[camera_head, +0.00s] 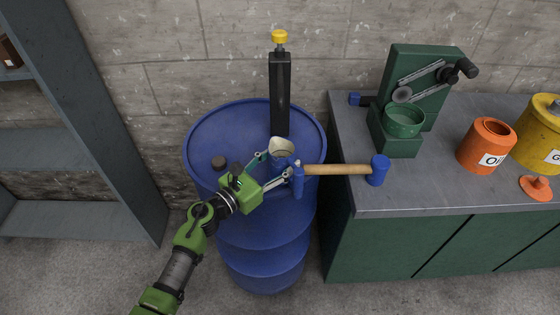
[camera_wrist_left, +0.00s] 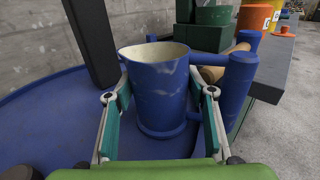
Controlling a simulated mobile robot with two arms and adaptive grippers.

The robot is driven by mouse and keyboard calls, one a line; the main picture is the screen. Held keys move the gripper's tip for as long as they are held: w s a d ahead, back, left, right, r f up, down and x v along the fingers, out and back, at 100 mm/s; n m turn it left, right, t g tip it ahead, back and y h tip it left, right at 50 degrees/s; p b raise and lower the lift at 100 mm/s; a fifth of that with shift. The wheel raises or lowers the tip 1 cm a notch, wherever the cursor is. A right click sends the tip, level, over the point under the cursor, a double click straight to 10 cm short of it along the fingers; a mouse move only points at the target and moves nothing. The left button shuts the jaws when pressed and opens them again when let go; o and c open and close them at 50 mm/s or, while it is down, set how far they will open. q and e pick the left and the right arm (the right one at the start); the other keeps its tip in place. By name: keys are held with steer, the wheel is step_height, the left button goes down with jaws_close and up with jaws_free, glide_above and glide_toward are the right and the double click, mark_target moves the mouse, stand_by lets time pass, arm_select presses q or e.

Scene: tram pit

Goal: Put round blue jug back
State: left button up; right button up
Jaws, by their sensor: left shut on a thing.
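The round blue jug (camera_head: 282,160) has a cream-coloured inside and a thick blue handle on its right. It is upright at the front right of the blue barrel's top (camera_head: 235,130). My left gripper (camera_head: 279,172) is shut around the jug's body. In the left wrist view the jug (camera_wrist_left: 160,88) sits between the two finger pads. Its base is on or just above the barrel top; I cannot tell which. My right gripper is not in view.
A black pump column with a yellow cap (camera_head: 280,90) rises behind the jug. A mallet (camera_head: 340,169) lies on the workbench (camera_head: 430,195), its handle pointing towards the jug. A green machine (camera_head: 405,125) and orange can (camera_head: 487,145) stand there. Grey shelves (camera_head: 60,140) stand left.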

arm_select(q)
steer(key=shift+r, duration=0.1)
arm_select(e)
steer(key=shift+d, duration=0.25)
arm_select(q)
steer(key=shift+f+b, duration=0.25)
steer(key=shift+b, duration=0.05)
steer(key=o, duration=1.4)
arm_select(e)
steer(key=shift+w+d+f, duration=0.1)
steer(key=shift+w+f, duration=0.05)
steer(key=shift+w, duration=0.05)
arm_select(q)
steer(key=shift+s+a+f, duration=0.1)
steer(key=shift+s+a, duration=0.1)
steer(key=shift+r+b+v, duration=0.15)
steer(key=shift+b+v, duration=0.3)
steer(key=shift+v, duration=1.8)
steer(key=shift+r+b+v, duration=0.2)
steer(key=shift+b+v, duration=0.3)
steer(key=shift+v, duration=1.7)
steer(key=shift+r+b+v, duration=0.15)
steer(key=shift+b+v, duration=0.3)
steer(key=shift+v, duration=1.8)
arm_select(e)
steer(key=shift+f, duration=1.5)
